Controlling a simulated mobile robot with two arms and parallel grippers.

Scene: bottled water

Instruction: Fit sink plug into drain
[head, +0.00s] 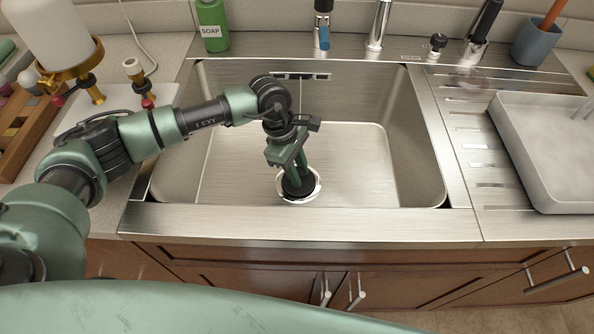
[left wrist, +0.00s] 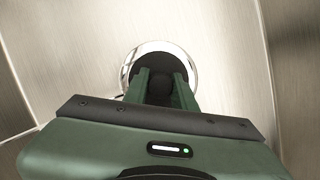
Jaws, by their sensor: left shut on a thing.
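The metal sink basin (head: 230,165) is in the middle of the head view. Its drain, a shiny silver ring (head: 312,196), is in the basin floor towards the front. My left gripper (head: 296,177) points down at the drain and is shut on the black sink plug (head: 298,190). The plug (left wrist: 160,65) lies within the ring's outline in the left wrist view, where the ring (left wrist: 137,58) shows around it. The left gripper (left wrist: 163,85) hides part of the plug. I cannot tell whether the plug is seated or just above the hole. My right gripper is not in view.
A green soap bottle (head: 212,27) and taps (head: 378,25) stand behind the basin. A pale tray (head: 550,150) lies on the drainer at right, with a blue cup (head: 535,42) behind it. A wooden rack (head: 25,130) is at left. The basin around my gripper is empty.

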